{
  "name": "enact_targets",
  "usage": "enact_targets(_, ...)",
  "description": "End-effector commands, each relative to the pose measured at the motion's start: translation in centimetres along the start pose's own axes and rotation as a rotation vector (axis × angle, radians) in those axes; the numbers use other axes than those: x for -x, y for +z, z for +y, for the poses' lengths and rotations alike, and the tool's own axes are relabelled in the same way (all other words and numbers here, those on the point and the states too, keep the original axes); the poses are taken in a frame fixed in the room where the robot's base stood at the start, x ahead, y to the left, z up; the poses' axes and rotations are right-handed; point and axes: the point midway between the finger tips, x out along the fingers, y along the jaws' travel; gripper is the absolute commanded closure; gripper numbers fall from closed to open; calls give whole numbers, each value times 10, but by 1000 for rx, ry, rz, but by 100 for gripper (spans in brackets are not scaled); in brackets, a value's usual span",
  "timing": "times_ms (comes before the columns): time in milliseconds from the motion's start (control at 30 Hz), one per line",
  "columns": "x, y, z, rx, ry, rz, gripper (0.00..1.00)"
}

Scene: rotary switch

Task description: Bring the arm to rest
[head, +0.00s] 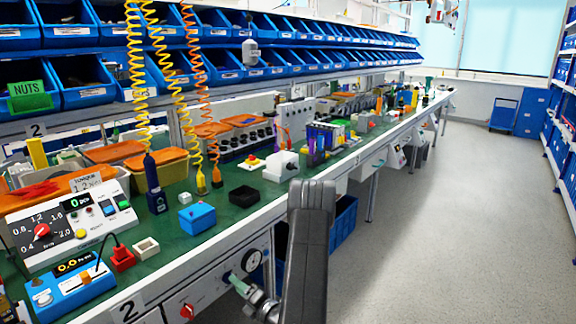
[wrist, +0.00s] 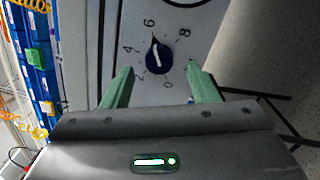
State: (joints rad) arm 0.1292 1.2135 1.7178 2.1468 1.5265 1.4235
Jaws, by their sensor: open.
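A dark blue rotary knob (wrist: 159,57) with a white pointer line sits on a pale panel (wrist: 95,20) in the wrist view. Numbers from 0 to 8 ring it, and its pointer is directed near the 6. My gripper (wrist: 160,72) is open and empty. Its green fingers stand to the left and right of the knob, with a visible gap on each side. I cannot tell how far the tips are from the panel. In the head view my gripper (head: 236,283) is low at the bench's front panel, and I cannot make out the knob there.
A pressure gauge (head: 252,260) and a red knob (head: 187,311) are on the front panel near my gripper. The green bench top (head: 225,225) above holds a blue box (head: 197,218) and a black tray (head: 244,196). The aisle floor (head: 440,220) at the right is clear.

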Motion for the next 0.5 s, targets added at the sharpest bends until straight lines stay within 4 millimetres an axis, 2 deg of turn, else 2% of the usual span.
enact_targets(100,-16,0,0,3,2,2,47)
enact_targets(200,-23,0,0,1,1,1,47)
enact_targets(500,-28,0,0,1,1,-1,47)
